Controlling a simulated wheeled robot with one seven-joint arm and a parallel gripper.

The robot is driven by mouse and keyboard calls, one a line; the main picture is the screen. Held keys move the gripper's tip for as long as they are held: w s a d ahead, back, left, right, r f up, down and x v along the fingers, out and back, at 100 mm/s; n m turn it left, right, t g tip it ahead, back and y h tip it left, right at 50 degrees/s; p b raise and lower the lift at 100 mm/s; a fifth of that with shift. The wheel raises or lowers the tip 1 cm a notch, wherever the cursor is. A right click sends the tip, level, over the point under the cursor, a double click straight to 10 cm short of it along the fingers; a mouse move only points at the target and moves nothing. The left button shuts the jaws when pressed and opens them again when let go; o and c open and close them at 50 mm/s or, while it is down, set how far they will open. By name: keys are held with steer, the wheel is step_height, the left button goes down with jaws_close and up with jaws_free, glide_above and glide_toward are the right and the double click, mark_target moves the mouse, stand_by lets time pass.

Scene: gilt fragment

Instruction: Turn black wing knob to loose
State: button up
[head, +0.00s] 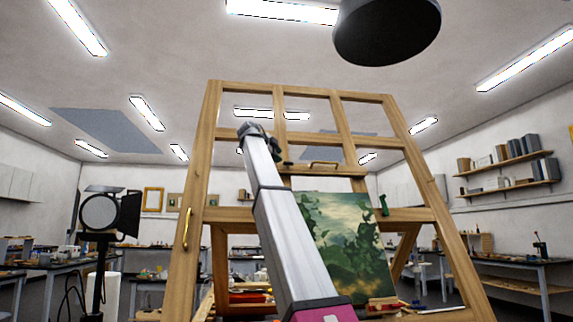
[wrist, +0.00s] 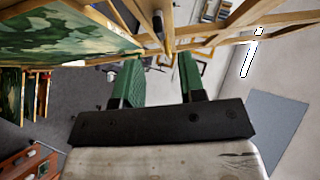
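My gripper (wrist: 158,65) is open in the wrist view, its two green-padded fingers apart with nothing between them. A small dark upright piece (wrist: 157,22) shows against the wooden bars just beyond the fingertips, apart from them; it may be the black wing knob, but its wings cannot be made out. In the head view my arm reaches up in front of the large wooden easel (head: 205,150), and my fingers cannot be made out there. A small dark piece (head: 287,163) sits on the easel's crossbar just right of my arm; I cannot tell whether it is the knob.
A green landscape painting (head: 345,245) stands on the easel, right of my arm. A brass handle (head: 187,228) is on the left post and a green fitting (head: 384,205) on the right side. A studio lamp (head: 100,213) stands left. Workbenches line the room.

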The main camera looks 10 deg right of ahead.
mark_target(287, 163)
steer(key=x, duration=0.7)
jaws_close()
